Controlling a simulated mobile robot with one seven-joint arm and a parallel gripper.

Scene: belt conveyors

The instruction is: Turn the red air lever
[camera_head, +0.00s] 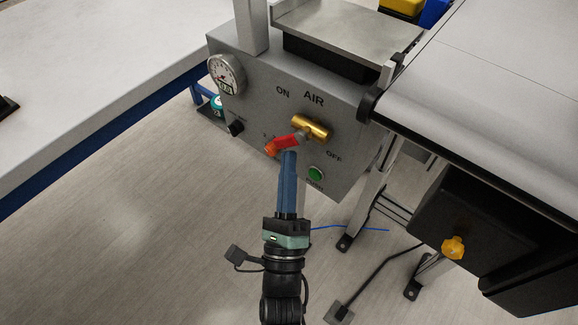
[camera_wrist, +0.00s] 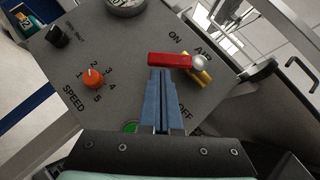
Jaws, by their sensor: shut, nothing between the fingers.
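The red air lever (camera_head: 286,141) sits on a brass valve (camera_head: 311,128) on the grey control panel (camera_head: 262,88), between the ON and OFF labels. In the head view it slants from the valve down to the left. The red lever (camera_wrist: 170,60) also shows in the wrist view, its arm reaching left from the pivot on the brass valve (camera_wrist: 197,70). My gripper (camera_head: 288,155) has its blue fingers together and empty, just below the lever. In the wrist view the fingertips (camera_wrist: 160,72) are right beside the lever's lower edge; I cannot tell whether they touch it.
An orange speed knob (camera_wrist: 93,78), a black knob (camera_head: 236,128), a green button (camera_head: 316,174) and a gauge (camera_head: 226,74) are on the panel. A conveyor belt (camera_head: 505,75) stands on the right. A white table (camera_head: 90,70) is on the left. Open floor lies below the panel.

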